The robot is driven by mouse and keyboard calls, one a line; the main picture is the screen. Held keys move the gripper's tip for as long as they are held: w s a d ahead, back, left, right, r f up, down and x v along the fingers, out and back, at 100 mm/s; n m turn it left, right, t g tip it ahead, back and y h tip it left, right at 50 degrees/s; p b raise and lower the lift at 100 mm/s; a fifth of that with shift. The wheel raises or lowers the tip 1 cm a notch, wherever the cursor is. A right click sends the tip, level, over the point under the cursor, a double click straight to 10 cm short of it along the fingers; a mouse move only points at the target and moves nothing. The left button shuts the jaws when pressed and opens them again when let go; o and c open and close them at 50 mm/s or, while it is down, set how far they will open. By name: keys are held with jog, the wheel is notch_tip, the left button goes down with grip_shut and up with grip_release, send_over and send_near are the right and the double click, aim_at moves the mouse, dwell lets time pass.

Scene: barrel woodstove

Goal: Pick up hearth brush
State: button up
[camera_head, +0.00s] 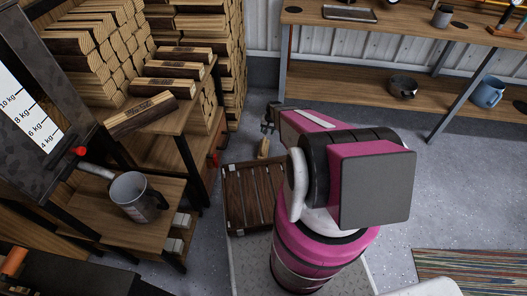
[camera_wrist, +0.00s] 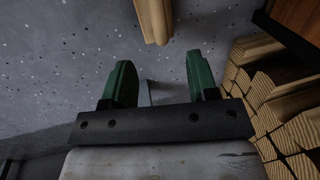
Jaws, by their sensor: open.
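My gripper (camera_wrist: 161,72) is open, with its two green fingers apart and no object held between them. In the head view its dark end (camera_head: 268,121) shows beyond my pink arm, low near the wood stacks. A pale wooden piece with a rounded end (camera_wrist: 153,18) lies ahead of the fingers at the top of the wrist view, apart from them. A small pale wooden piece (camera_head: 263,148) near my gripper in the head view may be the same thing. It could be the hearth brush's handle, but I see no bristles and cannot tell.
Stacked firewood (camera_head: 100,40) and a wooden shelf unit (camera_head: 172,118) stand at the left, with a grey mug (camera_head: 136,196) on a lower shelf. A slatted wooden rack (camera_head: 245,203) is beside my base. A workbench (camera_head: 400,38) runs along the back.

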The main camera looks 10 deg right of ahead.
aim_at(264, 142)
jog(key=f, duration=0.6)
jog(key=shift+w+a+f, duration=0.15)
jog(key=shift+w+a, duration=0.15)
jog(key=shift+a, duration=0.1)
jog(key=shift+s+a+f, duration=0.1)
jog(key=shift+a+f, duration=0.1)
jog(key=shift+f, duration=0.7)
jog(key=shift+s+a+f, duration=0.1)
jog(key=shift+a+f, duration=0.15)
jog(key=shift+f, duration=0.7)
jog(key=shift+a+f, duration=0.2)
jog(key=shift+f, duration=0.7)
grip_shut()
